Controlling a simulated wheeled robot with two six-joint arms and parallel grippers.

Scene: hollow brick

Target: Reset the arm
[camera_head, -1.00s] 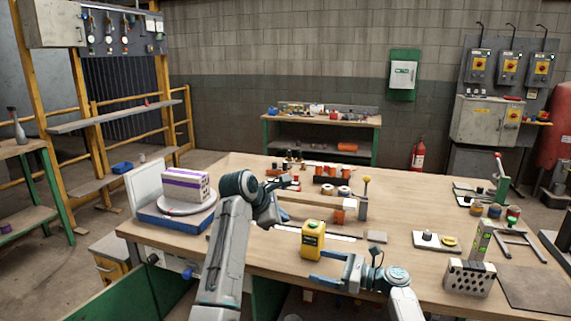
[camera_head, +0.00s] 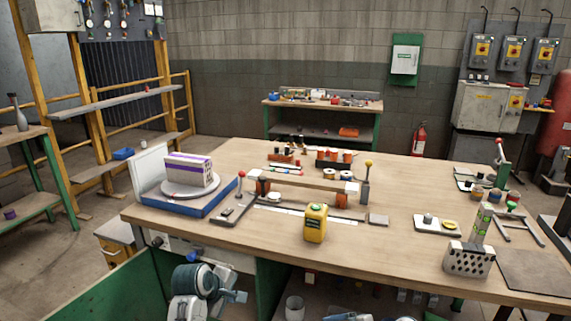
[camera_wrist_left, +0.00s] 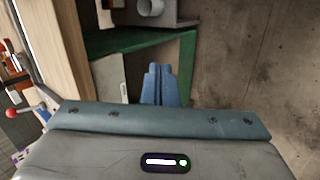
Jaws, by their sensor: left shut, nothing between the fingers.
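My left gripper (camera_head: 236,297) is low in front of the table's front edge in the head view, below the tabletop. In the left wrist view its blue fingers (camera_wrist_left: 160,82) are together and empty, with the floor and a green frame beyond. A bit of my right gripper (camera_head: 348,317) shows at the bottom edge of the head view, below the table's front edge; its fingers are mostly cut off. A white and purple block (camera_head: 190,170) sits on a round plate on a blue base (camera_head: 215,204). A grey block with holes (camera_head: 468,260) stands at the table's front right.
The wooden table (camera_head: 385,240) also bears a yellow container (camera_head: 315,223), a long bar fixture (camera_head: 305,182) and small parts. Green panels (camera_head: 110,290) stand under its front left edge. A red-knobbed lever (camera_head: 240,182) rises beside the blue base.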

